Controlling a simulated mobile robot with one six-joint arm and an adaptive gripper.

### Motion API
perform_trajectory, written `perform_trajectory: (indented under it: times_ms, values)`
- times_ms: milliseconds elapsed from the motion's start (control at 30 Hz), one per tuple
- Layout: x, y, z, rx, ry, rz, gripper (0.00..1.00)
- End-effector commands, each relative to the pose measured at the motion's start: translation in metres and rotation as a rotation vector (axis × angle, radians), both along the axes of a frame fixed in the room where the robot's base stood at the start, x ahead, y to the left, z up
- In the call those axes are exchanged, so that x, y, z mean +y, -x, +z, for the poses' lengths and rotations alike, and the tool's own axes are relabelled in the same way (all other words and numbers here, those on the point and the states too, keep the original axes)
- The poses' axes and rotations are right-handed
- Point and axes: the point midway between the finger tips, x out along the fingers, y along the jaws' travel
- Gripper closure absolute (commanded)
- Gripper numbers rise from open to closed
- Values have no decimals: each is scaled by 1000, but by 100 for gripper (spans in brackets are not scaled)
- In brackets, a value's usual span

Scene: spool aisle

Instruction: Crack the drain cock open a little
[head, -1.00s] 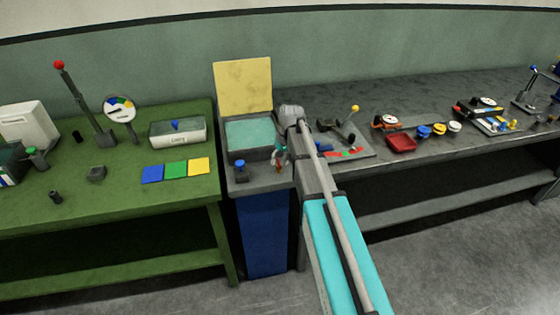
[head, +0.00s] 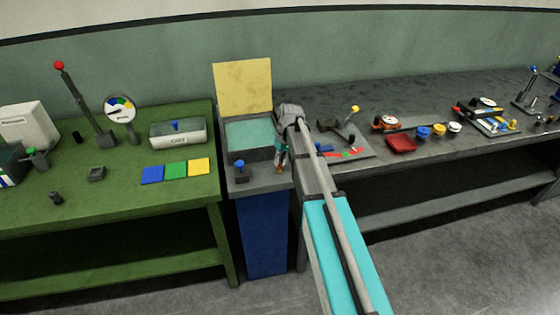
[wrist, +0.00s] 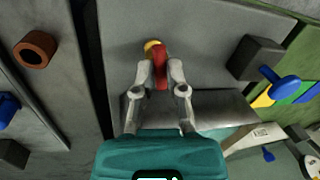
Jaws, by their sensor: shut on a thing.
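The drain cock shows in the wrist view as a red lever (wrist: 160,72) over a brass-yellow body (wrist: 152,46). My gripper (wrist: 159,66) has one finger on each side of the red lever and is shut on it. The lever lies roughly along the line of the fingers, and its lower side is hidden. In the head view my gripper (head: 279,162) is at the front of the grey stand, below the open basin, and the drain cock (head: 278,171) is small and mostly covered by it.
A blue-knobbed block (head: 240,172) stands left of my gripper. The basin (head: 250,152) with a raised yellow lid (head: 243,86) is behind. A board with coloured marks and a yellow-knobbed lever (head: 354,109) lies to the right. The green bench (head: 110,205) is left.

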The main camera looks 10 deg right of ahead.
Motion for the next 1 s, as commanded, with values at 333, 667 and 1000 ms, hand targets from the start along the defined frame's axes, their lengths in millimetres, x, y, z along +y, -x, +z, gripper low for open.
perform_trajectory:
  times_ms: [333, 667, 1000]
  values:
    - [0, 0, 0, 1, -1, 144, 100]
    - [0, 0, 0, 1, 0, 142, 67]
    - [0, 0, 0, 1, 0, 141, 49]
